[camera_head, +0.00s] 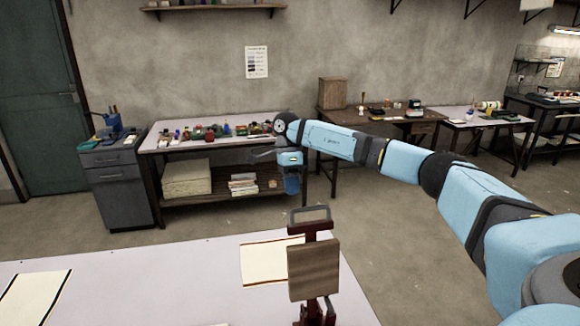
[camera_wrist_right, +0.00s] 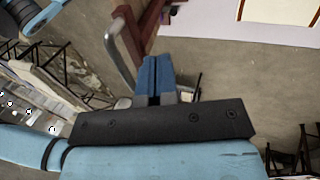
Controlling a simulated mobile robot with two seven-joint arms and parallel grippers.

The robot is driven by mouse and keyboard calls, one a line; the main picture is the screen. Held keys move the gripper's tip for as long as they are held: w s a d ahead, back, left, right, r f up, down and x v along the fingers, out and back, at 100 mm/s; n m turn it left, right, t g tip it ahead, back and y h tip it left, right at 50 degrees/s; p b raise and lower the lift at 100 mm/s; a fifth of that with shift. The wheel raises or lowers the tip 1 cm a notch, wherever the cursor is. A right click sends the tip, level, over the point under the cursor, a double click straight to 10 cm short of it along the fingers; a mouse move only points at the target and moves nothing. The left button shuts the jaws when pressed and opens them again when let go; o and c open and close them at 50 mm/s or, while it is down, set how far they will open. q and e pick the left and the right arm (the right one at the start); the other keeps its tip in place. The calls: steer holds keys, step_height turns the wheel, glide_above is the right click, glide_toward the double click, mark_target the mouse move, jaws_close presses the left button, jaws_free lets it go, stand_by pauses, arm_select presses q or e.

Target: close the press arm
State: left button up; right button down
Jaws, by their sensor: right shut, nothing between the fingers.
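The press (camera_head: 331,312) stands on the near table, with a dark red frame. Its press arm (camera_head: 311,230) stands raised, with a square wooden board (camera_head: 314,270) facing me and a grey loop handle (camera_head: 309,214) on top. In the right wrist view the handle (camera_wrist_right: 118,58) and the dark red arm (camera_wrist_right: 151,25) show just beyond the fingers. My right gripper (camera_head: 292,186) is shut and empty, pointing down beyond the press; its blue fingers show in the wrist view (camera_wrist_right: 154,78). Whether it touches the handle cannot be told. My left gripper is out of view.
The near table (camera_head: 190,285) is pale and mostly clear. A cream cloth with dark stripes (camera_head: 262,263) lies beside the press, and another (camera_head: 35,298) lies at far left. Open floor (camera_head: 410,255) lies beyond. A cluttered back table (camera_head: 165,143) stands behind my gripper.

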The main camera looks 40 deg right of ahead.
steer(key=s+a, duration=0.1)
steer(key=s, duration=0.1)
steer(key=s+a+f+p, duration=0.1)
steer(key=s, duration=0.1)
steer(key=shift+a+f+p, duration=0.1)
steer(key=shift+a+p, duration=0.05)
steer(key=shift+p, duration=0.15)
steer(key=shift+w, duration=0.1)
